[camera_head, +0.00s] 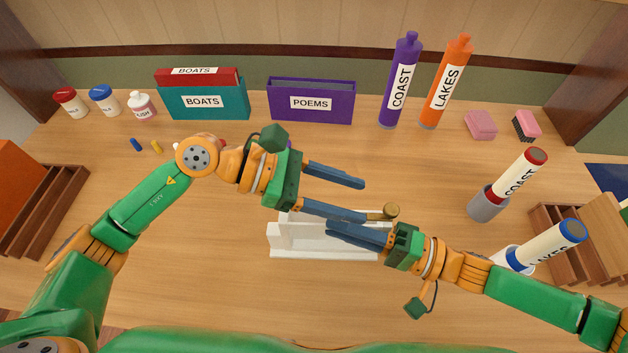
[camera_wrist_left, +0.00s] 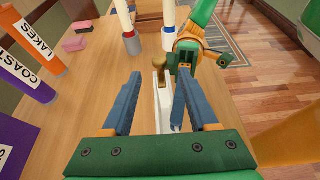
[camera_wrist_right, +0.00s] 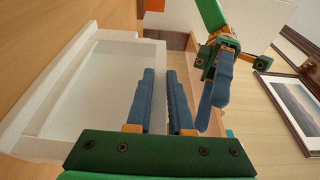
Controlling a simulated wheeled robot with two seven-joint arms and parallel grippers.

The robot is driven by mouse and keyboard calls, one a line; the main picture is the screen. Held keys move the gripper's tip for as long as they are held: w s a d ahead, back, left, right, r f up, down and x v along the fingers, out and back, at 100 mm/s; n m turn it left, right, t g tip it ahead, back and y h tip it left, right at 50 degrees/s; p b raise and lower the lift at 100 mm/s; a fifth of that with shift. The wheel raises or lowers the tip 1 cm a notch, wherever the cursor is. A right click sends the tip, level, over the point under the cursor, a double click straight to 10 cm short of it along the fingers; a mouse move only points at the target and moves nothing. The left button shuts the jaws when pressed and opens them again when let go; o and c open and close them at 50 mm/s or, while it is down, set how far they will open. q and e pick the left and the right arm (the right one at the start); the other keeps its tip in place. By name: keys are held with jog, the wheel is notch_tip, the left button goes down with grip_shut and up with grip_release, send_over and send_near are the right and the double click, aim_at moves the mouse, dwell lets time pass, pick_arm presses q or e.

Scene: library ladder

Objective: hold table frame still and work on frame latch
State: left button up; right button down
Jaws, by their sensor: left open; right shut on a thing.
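The white table frame (camera_head: 310,253) stands on the table in the middle of the head view. It shows edge-on in the left wrist view (camera_wrist_left: 163,108) and large in the right wrist view (camera_wrist_right: 95,85). The brass latch knob (camera_head: 391,210) is at the frame's upper right; it also shows in the left wrist view (camera_wrist_left: 168,66). My right gripper (camera_head: 330,228) is shut on the table frame, its fingers on either side of a frame edge (camera_wrist_right: 160,72). My left gripper (camera_head: 363,199) is open and empty, its fingers pointing towards the knob and apart from it.
Behind stand a teal box (camera_head: 205,103), a purple POEMS box (camera_head: 310,100), a purple bottle (camera_head: 398,85) and an orange bottle (camera_head: 445,85). A grey holder (camera_head: 483,205) with a COAST tube and a wooden rack (camera_head: 560,235) stand right. The table's left-centre is mostly clear.

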pick_arm(q)
jog(key=v, duration=0.7)
pick_arm(e)
jog(key=c, duration=0.7)
grip_release()
